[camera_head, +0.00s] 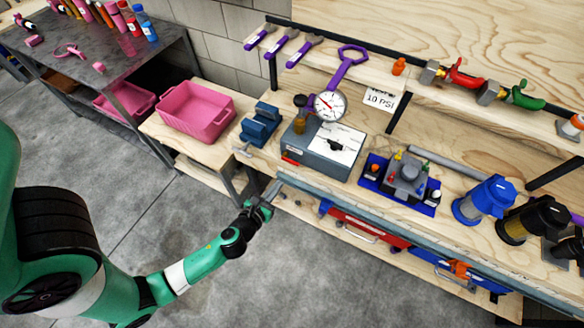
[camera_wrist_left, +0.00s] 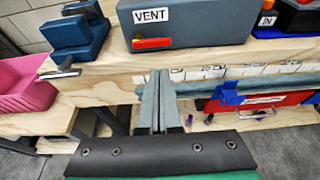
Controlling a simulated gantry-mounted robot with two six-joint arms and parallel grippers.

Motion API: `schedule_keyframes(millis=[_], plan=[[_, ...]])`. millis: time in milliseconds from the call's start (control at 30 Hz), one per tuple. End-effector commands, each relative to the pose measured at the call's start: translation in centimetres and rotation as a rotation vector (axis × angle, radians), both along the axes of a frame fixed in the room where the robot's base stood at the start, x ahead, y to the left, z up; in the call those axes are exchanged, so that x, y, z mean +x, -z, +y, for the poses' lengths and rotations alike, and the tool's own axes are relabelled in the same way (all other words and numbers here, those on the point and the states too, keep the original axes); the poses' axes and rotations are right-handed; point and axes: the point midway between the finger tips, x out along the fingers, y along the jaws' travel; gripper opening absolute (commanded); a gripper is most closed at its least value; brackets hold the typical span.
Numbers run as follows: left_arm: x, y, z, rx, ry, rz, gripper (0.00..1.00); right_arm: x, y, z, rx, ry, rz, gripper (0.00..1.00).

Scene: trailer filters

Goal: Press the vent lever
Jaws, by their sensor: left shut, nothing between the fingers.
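The vent lever is a small red bar (camera_wrist_left: 152,43) low on the front of a blue-grey box (camera_wrist_left: 200,22), under a white VENT label (camera_wrist_left: 150,15). In the head view the red lever (camera_head: 290,161) shows at the box's (camera_head: 322,157) front left corner, on the wooden bench. My left gripper (camera_head: 273,187) is shut and empty in front of the bench edge, below and apart from the lever. Its closed fingers (camera_wrist_left: 160,82) point toward the bench front in the wrist view. My right gripper is not in view.
A blue vise (camera_head: 260,125) stands left of the box, its handle sticking out past the bench edge. A pressure gauge (camera_head: 328,105) stands behind the box. A blue tray with fittings (camera_head: 430,209) lies to the right. Pink bins (camera_head: 196,110) stand left. The floor before the bench is clear.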

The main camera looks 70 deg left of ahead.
Motion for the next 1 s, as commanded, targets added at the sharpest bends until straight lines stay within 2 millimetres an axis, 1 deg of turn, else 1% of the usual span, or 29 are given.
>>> schedule_keyframes(millis=[167, 267, 367, 600, 700, 833, 1000], plan=[[0.2, 0.0, 0.1, -0.001, 0.000, -0.002, 0.00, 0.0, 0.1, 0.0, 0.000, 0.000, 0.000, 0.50], [0.7, 0.3, 0.5, -0.002, -0.001, -0.004, 0.00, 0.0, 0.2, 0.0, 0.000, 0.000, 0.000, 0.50], [1.7, 0.7, 1.4, -0.001, -0.003, -0.004, 0.00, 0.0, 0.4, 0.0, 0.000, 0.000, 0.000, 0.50], [5.1, 2.4, 4.2, -0.001, -0.003, -0.006, 0.00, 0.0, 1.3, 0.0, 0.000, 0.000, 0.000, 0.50], [6.3, 3.0, 5.1, -0.001, -0.002, -0.004, 0.00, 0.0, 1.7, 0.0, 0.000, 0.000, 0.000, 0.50], [7.2, 3.2, 5.8, 0.000, 0.000, -0.004, 0.00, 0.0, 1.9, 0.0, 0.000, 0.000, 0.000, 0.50], [7.5, 3.3, 6.0, -0.001, 0.001, -0.004, 0.00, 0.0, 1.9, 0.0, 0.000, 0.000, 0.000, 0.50]])
